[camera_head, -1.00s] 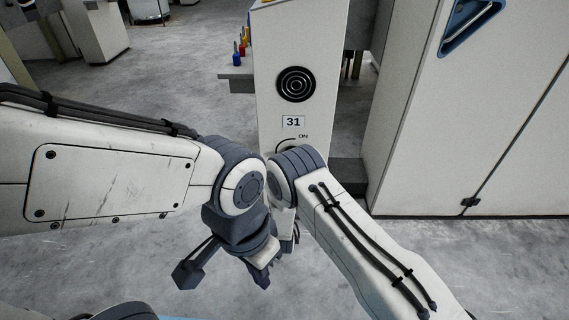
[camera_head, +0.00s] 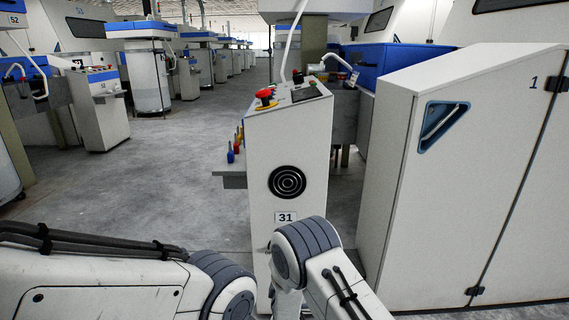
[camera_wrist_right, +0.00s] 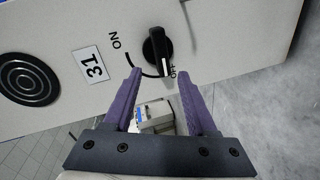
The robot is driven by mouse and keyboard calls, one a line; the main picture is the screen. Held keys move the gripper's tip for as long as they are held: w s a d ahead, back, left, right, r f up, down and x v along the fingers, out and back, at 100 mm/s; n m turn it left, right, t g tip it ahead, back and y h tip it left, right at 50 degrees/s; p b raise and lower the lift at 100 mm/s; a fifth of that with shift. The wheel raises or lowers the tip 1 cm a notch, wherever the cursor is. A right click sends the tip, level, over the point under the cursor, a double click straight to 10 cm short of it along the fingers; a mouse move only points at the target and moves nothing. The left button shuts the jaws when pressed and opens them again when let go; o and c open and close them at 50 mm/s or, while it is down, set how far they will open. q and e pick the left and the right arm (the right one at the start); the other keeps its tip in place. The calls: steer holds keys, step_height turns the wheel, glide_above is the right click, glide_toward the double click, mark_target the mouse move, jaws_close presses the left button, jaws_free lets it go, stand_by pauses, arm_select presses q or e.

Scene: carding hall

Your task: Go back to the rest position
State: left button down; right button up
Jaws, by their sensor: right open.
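My right gripper (camera_wrist_right: 160,76) is open and empty in the right wrist view, its two purple fingers apart. The knob's white line points toward OFF. The fingers look clear of the knob. In the head view both my arms reach in at the bottom, in front of the white console (camera_head: 285,145) labelled 31. My left gripper is below the frame there.
The console has a red emergency button (camera_head: 265,97) on top and a round black grille (camera_head: 287,182) on its front. A large white cabinet (camera_head: 400,190) stands to the right. Open grey floor (camera_head: 150,190) lies left.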

steer(key=s+d+r+m+g, duration=0.6)
steer(key=d+r+m, duration=0.1)
steer(key=d+r, duration=0.15)
steer(key=s+d+r+m+g, duration=0.25)
steer(key=s+d+m, duration=0.2)
steer(key=s, duration=0.65)
steer(key=s+d+r+m+g, duration=0.2)
steer(key=s+d+m+g, duration=0.3)
steer(key=s, duration=0.6)
steer(key=s+a+r+n+g+p, duration=0.2)
steer(key=s+a+r+n+p, duration=0.2)
steer(key=s+a+r+n, duration=0.7)
step_height(320, 180, up, 36)
steer(key=s+a+m+p, duration=0.2)
steer(key=p, duration=3.5)
steer(key=shift+y, duration=0.4)
